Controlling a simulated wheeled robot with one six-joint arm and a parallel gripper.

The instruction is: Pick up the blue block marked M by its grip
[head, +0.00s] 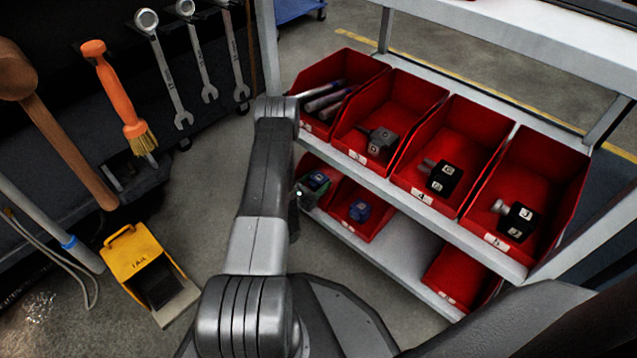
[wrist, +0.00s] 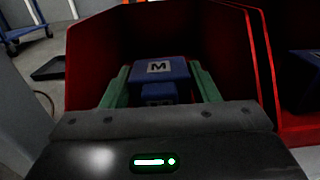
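The blue block marked M (wrist: 165,69) sits inside a red bin (wrist: 95,50) in the wrist view, its white M label facing me. A smaller blue part, apparently its grip (wrist: 157,92), points toward my gripper. My gripper (wrist: 160,85) has its green fingers spread, one on each side of the block and grip, with a gap beside the grip. In the head view the block (head: 317,180) shows small in the lower left bin, partly hidden by my arm. The fingertips' depth along the block is hard to tell.
Another blue block (head: 358,210) lies in the lower bin to the right. Upper-shelf red bins hold dark blocks (head: 445,178) and metal rods (head: 325,100). The shelf board (head: 400,262) has bare room. A yellow box (head: 140,262) stands on the floor at left.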

